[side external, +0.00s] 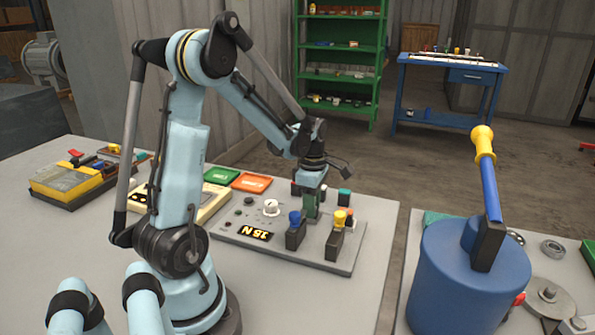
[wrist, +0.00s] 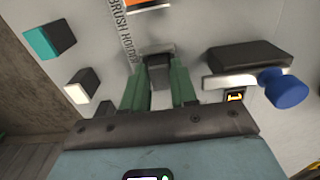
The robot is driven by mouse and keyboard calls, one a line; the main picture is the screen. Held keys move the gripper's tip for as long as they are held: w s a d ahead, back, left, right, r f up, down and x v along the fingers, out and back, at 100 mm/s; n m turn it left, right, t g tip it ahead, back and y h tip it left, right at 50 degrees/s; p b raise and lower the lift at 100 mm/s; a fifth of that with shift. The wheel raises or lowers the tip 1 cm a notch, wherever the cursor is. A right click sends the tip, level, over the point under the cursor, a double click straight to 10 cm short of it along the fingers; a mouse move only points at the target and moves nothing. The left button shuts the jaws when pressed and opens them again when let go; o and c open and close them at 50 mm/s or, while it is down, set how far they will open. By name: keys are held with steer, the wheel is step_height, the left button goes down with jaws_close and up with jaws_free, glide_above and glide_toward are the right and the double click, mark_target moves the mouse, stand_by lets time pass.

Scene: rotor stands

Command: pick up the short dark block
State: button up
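In the wrist view, a short dark block (wrist: 159,76) with a lighter grey top stands on the grey panel beside the printed words "BRUSH HOLDER". The two green fingers of my gripper (wrist: 159,88) are on either side of it, low at the panel. Whether they touch its sides or leave narrow gaps, I cannot tell. In the side external view, my gripper (side external: 311,208) reaches down to the back part of the panel, and its fingers hide the block.
A dark lever base (wrist: 247,55) with a blue knob (wrist: 285,90) is close on the right. A teal-faced block (wrist: 50,40) and a white-faced block (wrist: 83,87) stand left. A yellow-knobbed lever (side external: 339,218) is at the panel's right. A blue drum (side external: 467,280) stands farther right.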

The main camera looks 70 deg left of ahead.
jaws_close()
steer(key=shift+r, duration=0.4)
step_height(320, 180, up, 3)
steer(key=shift+r, duration=0.15)
steer(key=d+r, duration=1)
steer(key=d, duration=0.1)
steer(key=shift+d, duration=0.35)
steer(key=shift+w, duration=0.1)
